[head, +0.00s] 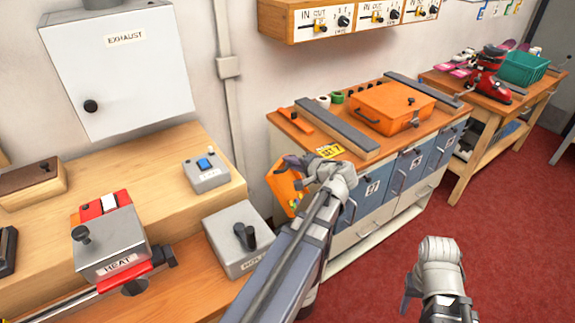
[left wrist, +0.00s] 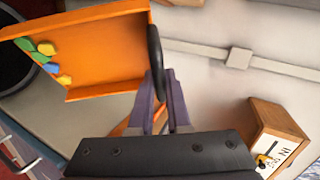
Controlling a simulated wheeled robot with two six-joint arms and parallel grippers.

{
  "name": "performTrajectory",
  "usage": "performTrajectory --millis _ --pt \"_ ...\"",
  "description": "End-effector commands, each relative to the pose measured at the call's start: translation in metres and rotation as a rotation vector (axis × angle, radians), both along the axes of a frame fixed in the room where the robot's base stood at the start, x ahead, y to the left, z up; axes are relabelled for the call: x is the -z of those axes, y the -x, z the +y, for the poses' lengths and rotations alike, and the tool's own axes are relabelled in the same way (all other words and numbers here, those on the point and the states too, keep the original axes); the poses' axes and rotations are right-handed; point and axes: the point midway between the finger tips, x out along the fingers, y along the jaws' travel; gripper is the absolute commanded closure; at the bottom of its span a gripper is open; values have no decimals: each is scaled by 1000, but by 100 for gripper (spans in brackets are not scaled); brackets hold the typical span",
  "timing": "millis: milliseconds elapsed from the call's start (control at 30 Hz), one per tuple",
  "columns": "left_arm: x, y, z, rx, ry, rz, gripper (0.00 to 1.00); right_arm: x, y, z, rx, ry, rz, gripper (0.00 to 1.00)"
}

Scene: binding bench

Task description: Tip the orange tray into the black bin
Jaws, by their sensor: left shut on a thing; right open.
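The orange tray (head: 281,188) hangs beside the left end of the orange-topped bench, apparently tilted. My left gripper (head: 300,164) is shut on its black handle; the handle and fingers (left wrist: 157,88) show in the left wrist view. In that view the tray (left wrist: 112,40) holds several small green, blue and yellow pieces (left wrist: 40,52) near its left side. A dark round opening, seemingly the black bin (left wrist: 14,68), lies at the left edge there, beyond the pieces. I cannot make out the bin in the head view. My right gripper (head: 408,288) is open and empty over the red floor.
The orange-topped bench (head: 320,142) carries an orange case (head: 390,106) and grey bars. A wooden bench with the HEAT unit (head: 108,240) and a grey box (head: 238,240) stands at left. Red floor (head: 490,230) is clear at right.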

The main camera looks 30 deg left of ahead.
Motion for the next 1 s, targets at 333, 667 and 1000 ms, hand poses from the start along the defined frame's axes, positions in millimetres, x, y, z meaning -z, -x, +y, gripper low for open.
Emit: performTrajectory --millis 333,667,1000 --pt "16 -2 -15 1 -81 10 100 31 0 0 0 0 0 50" --pt "27 -4 -28 1 -154 21 100 56 0 0 -1 0 0 50" --pt "37 -6 -41 1 -229 30 100 82 0 0 -1 0 0 50"
